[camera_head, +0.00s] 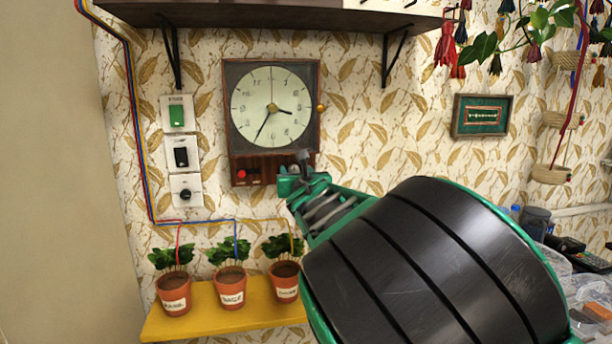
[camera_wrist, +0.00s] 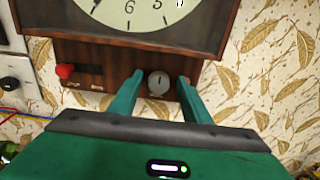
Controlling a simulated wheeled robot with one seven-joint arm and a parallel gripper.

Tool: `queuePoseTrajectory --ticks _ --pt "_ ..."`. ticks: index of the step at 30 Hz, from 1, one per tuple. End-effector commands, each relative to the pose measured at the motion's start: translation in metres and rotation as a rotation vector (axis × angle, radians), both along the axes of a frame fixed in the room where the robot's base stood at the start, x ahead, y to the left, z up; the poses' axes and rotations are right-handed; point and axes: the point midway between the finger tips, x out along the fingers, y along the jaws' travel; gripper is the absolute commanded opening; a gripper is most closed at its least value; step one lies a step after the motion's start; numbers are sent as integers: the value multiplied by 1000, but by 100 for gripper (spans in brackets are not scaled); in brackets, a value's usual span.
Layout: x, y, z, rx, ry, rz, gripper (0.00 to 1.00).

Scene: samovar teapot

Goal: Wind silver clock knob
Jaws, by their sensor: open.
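The wall clock (camera_head: 272,107) has a dark wooden case and a pale round dial, and hangs on the patterned wall. Its lower panel carries a red knob (camera_wrist: 65,71) at the left and a round silver knob (camera_wrist: 159,82) further right. In the wrist view the silver knob lies between the two green fingers of my gripper (camera_wrist: 158,88), with a gap on each side. My gripper is open. In the head view my gripper (camera_head: 302,172) is in front of the panel's lower right and hides the silver knob. A brass knob (camera_head: 320,108) sits on the case's right side.
A dark shelf (camera_head: 270,16) is above the clock. Switches (camera_head: 181,153) are on the wall to its left. A yellow shelf (camera_head: 220,312) with potted plants (camera_head: 230,288) is below. A framed picture (camera_head: 482,115) and hanging plants (camera_head: 520,35) are at right.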

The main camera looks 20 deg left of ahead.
Motion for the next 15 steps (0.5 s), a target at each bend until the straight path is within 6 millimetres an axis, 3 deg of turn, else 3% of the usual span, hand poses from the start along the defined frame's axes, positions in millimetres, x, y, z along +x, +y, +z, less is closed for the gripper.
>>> queuePoseTrajectory --ticks 3,8,15 --pt "0 0 0 0 0 0 43" --pt "0 0 0 0 0 0 5" --pt "1 -4 0 8 5 -4 4"
